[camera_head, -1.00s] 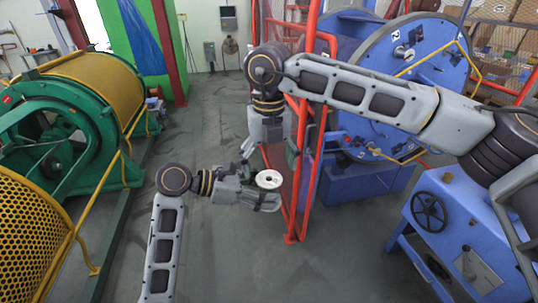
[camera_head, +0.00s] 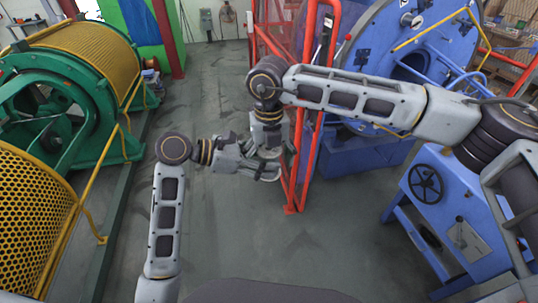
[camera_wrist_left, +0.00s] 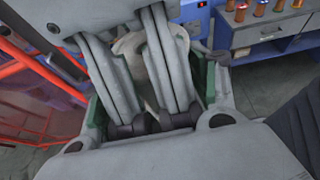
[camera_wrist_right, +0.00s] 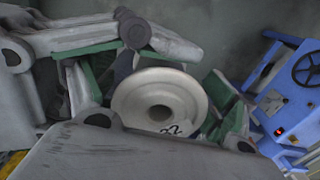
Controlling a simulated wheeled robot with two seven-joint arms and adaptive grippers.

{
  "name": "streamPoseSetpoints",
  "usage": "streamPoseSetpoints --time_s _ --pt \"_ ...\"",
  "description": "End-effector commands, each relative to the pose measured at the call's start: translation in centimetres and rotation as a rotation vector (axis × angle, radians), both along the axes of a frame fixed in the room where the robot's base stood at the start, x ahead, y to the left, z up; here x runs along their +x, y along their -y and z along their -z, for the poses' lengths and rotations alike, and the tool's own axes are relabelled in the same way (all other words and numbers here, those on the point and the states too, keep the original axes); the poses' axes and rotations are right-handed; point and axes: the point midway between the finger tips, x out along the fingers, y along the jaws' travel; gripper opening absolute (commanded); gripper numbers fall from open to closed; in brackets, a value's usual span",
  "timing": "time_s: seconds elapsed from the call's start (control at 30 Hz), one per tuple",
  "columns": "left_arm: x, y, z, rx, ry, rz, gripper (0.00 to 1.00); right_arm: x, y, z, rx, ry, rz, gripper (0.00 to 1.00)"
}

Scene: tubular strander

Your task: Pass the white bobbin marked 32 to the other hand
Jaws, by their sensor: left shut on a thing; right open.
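The white bobbin (camera_wrist_right: 150,88) shows in the right wrist view with its round flange and central hole facing the camera. A dark number is at its lower edge, partly cut off by my gripper's body. My left gripper (camera_head: 264,171) is shut on the bobbin and comes in from the left. My right gripper (camera_head: 270,150) is above it, open, with its green-padded fingers on either side of the bobbin. In the left wrist view the bobbin (camera_wrist_left: 132,45) is partly hidden behind grey fingers. In the head view the grippers mostly hide it.
A red mesh fence (camera_head: 297,190) stands close to the right of both grippers. A blue machine with a handwheel (camera_head: 427,184) is at the right. A green and yellow drum machine (camera_head: 75,75) stands at the left. The grey floor between is clear.

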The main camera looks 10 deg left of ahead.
Motion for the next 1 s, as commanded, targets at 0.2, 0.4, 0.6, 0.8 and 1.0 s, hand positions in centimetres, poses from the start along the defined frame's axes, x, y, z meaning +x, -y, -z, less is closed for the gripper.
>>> streamPoseSetpoints --time_s 0.2,0.4,0.6,0.8,1.0 --pt "0.01 0.02 -0.14 -0.002 0.003 0.0 0.16 0.0 0.01 0.02 0.0 0.0 0.0 0.85" --pt "0.0 0.02 -0.14 -0.002 0.003 0.0 0.16 -0.01 0.01 0.01 0.0 0.0 0.0 0.62" --pt "0.0 0.01 -0.14 -0.002 0.003 0.0 0.16 0.01 0.02 0.01 0.0 0.0 0.0 0.36" --pt "0.0 0.01 -0.14 -0.001 0.003 0.0 0.65 0.04 0.01 -0.09 0.0 0.001 0.001 0.16" --pt "0.0 0.01 -0.07 -0.001 0.001 0.0 0.85 0.03 0.0 -0.09 0.001 0.001 0.001 0.16"
